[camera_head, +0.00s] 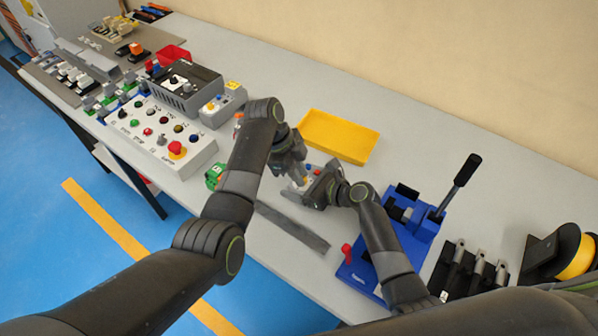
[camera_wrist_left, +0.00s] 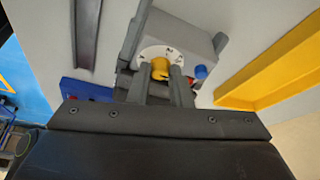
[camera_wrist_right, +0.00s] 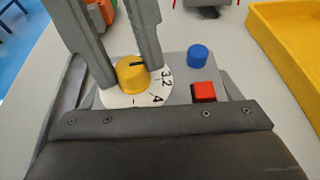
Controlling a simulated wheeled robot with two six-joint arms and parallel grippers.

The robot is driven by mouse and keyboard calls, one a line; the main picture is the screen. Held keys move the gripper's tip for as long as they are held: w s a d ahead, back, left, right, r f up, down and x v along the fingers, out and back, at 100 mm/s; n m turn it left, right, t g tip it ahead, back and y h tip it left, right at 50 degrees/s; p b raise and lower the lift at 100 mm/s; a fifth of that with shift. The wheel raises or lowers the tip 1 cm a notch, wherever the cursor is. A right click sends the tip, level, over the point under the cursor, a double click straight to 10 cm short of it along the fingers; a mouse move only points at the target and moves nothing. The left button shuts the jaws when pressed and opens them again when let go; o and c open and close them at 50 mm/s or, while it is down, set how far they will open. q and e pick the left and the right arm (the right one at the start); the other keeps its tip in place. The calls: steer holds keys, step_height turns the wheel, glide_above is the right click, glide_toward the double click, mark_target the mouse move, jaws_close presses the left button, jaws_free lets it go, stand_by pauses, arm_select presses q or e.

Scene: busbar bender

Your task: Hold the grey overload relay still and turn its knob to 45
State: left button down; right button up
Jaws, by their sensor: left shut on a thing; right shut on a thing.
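The grey overload relay (camera_wrist_right: 184,72) lies on the bench, with a white numbered dial (camera_wrist_right: 155,94), a yellow knob (camera_wrist_right: 131,74), a blue button (camera_wrist_right: 198,56) and a red button (camera_wrist_right: 204,92) on its face. My left gripper (camera_wrist_left: 160,78) is shut on the yellow knob from above. My right gripper (camera_head: 316,187) is shut on the relay body, one finger along each side. The knob's dark mark points to the upper right in the right wrist view, where part of the dial is hidden behind the left fingers. In the head view the grippers mostly cover the relay (camera_head: 311,171).
A yellow tray (camera_head: 340,136) stands just behind the relay. A grey bar (camera_head: 292,227) lies in front. A blue bender (camera_head: 398,218) with a black lever is to the right. A control box with buttons (camera_head: 160,134) and a green-topped part (camera_head: 214,176) are on the left.

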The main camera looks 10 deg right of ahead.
arm_select(q)
steer(key=c, duration=1.3)
jaws_free()
steer(key=v, duration=1.2)
